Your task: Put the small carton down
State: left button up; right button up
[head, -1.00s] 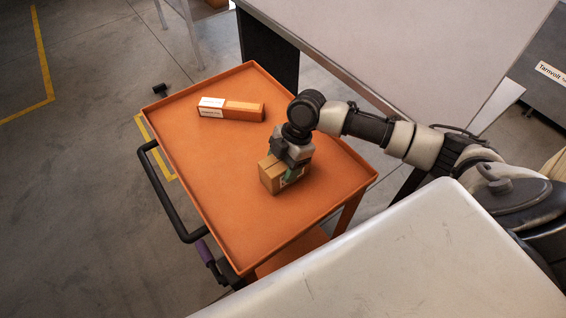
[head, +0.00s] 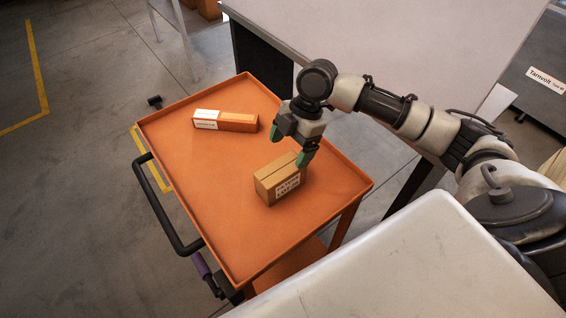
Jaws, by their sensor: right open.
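The small carton (head: 278,178) is a brown box with a tape seam on top and a white printed label on its side. It sits upright on the orange cart top (head: 215,225), right of the middle. My right gripper (head: 288,146) is open and empty, with green fingertips spread apart. It is just above and behind the carton and appears clear of it. My left gripper is not in view.
A long orange and white box (head: 225,120) lies near the cart's back left. The cart has a raised rim and a black handle (head: 165,215) on its left. A pale table (head: 390,40) stands behind, and a light surface (head: 400,265) is in front. The cart's front left is clear.

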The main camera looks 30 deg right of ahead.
jog(key=shift+v, duration=1.55)
jog(key=shift+f, duration=0.1)
